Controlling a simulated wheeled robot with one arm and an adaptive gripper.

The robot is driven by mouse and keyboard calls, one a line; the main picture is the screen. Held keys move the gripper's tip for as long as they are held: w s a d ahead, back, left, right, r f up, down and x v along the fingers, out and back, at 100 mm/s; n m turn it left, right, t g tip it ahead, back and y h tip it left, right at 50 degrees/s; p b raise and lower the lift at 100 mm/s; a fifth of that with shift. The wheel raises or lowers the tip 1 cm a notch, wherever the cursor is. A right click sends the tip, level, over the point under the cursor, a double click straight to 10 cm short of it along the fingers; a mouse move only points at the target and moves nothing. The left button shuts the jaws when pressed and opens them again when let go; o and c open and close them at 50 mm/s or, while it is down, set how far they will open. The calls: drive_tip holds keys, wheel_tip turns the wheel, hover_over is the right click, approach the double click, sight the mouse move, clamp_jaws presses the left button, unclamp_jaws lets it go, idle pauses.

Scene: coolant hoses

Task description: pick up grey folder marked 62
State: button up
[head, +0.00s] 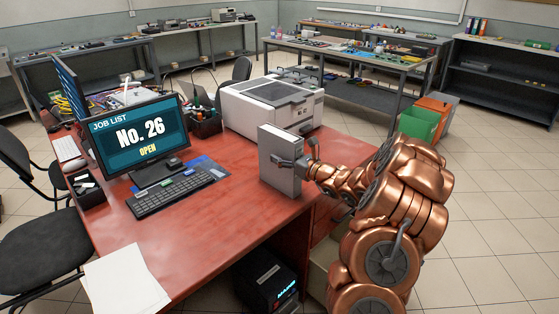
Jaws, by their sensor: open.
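A grey folder (271,153) stands upright near the right edge of the red desk (228,225). No number can be made out on its visible faces. My gripper (296,164) is open at the folder's right side, with its dark fingers close to the folder's edge. Whether the fingers touch the folder cannot be told. My copper-coloured arm comes in from the right and covers the desk's right side.
A white printer (271,104) stands behind the folder. A monitor (139,140) reading "No. 26 OPEN", a keyboard (172,191) and papers (124,281) are on the left. The desk's front middle is clear. Green (419,125) and orange bins stand on the floor behind.

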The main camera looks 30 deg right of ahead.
drive_tip(key=shift+c, duration=0.2)
clamp_jaws()
idle(0.4)
